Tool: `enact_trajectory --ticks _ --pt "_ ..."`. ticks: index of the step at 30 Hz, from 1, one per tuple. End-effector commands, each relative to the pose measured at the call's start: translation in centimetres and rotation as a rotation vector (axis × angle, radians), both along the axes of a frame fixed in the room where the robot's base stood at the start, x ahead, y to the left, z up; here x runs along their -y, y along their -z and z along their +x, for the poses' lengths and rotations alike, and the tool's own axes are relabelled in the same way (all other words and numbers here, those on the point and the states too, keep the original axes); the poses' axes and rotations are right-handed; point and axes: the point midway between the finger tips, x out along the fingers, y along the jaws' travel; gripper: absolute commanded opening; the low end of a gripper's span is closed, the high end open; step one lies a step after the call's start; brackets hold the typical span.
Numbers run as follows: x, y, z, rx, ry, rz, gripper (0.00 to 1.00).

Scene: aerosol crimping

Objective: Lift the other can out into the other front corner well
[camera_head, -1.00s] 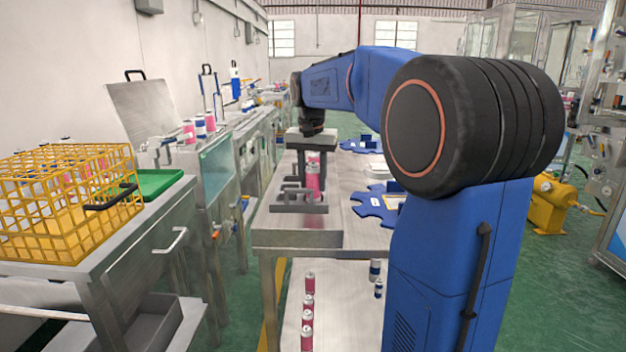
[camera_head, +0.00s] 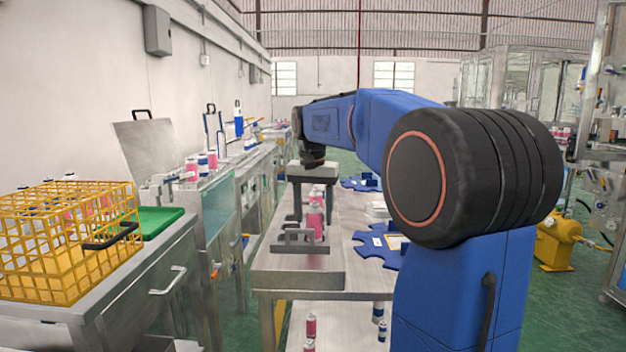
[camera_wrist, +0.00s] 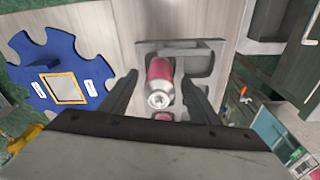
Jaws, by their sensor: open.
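A pink can with a silver top (camera_head: 314,222) stands in the grey holder (camera_head: 308,248) on the steel table. I cannot tell how far the fingertips are above the holder.
A blue notched plate (camera_head: 382,246) lies right of the holder; another blue plate is farther back. A yellow wire crate (camera_head: 68,240) and green tray (camera_head: 160,221) stand on the left bench. More cans (camera_head: 310,326) stand on the lower shelf.

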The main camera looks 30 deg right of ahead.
Motion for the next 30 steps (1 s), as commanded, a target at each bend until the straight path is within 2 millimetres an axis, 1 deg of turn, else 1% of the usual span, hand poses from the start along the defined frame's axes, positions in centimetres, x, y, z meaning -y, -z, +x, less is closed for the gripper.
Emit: enact_trajectory --ticks 1,6,18,21,24,30 --pt "-0.1 -1.0 0.0 0.004 0.000 -0.001 0.56" --pt "-0.4 -4.4 -0.3 0.004 0.000 -0.001 0.56" --pt "-1.0 -12.0 -1.0 0.002 0.000 -0.001 0.56" --pt "-1.1 -13.3 -1.0 0.002 -0.001 -0.001 0.56" --pt "-1.2 -14.2 -1.1 0.000 -0.001 0.000 0.56" --pt "-1.3 -14.9 -1.3 -0.001 -0.001 0.000 0.56"
